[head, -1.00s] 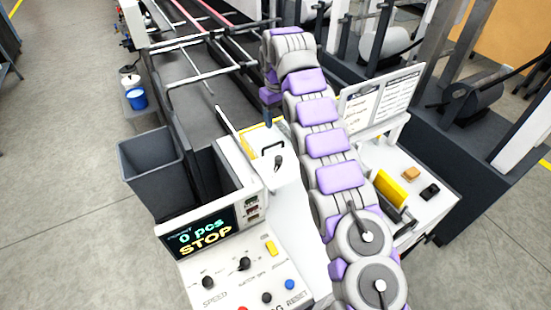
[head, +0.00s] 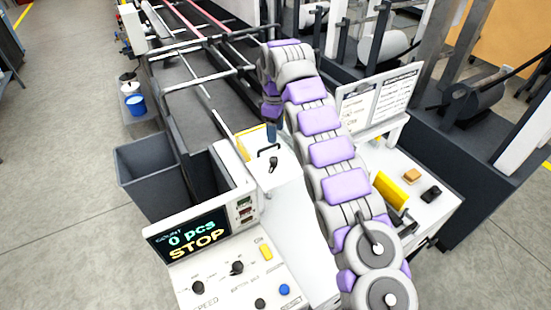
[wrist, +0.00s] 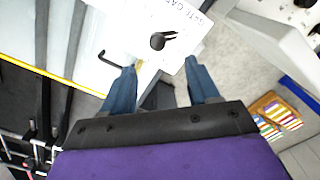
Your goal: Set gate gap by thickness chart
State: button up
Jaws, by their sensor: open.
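A black pointer knob (wrist: 160,40) sits on a white plate with lettering that appears to read "GATE GA", partly cut off. In the head view the knob (head: 273,162) stands on the white machine top beside a black bent handle (head: 268,148). My gripper (wrist: 161,75) is open, with its two blue fingers spread. The knob lies ahead of the gap between the fingertips, and nothing is held. In the head view one blue finger of my gripper (head: 271,132) shows just behind the handle. Two white printed boards (head: 355,112) stand right of my arm; their text is too small to read.
A control panel with a screen (head: 187,238) reading "0 pcs" and "STOP" is at the front left. A yellow block (head: 390,190) and small items lie on a white table (head: 425,205) at right.

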aim_at(275, 159)
jog(key=f, duration=0.3)
jog(key=a+f, duration=0.1)
jog(key=f, duration=0.2)
jog(key=a+f, duration=0.1)
jog(key=f, duration=0.3)
jog(key=shift+w+b, duration=0.1)
jog(key=shift+b, duration=0.25)
jog(key=shift+w+d+f, duration=0.1)
jog(key=shift+d+f, duration=0.5)
jog(key=shift+d, duration=0.2)
jog(key=shift+d+f, duration=0.6)
jog(key=shift+d, duration=0.15)
jog(key=shift+a, duration=0.45)
jog(key=shift+a+f, duration=0.2)
jog(key=shift+a, duration=0.85)
jog(key=c, duration=0.4)
jog(key=shift+d, duration=0.15)
jog(key=shift+c, duration=0.8)
jog(key=shift+d, duration=0.85)
jog(key=c, duration=0.4)
jog(key=shift+a, duration=0.1)
jog(key=shift+c, duration=0.4)
jog(key=shift+a+r, duration=0.1)
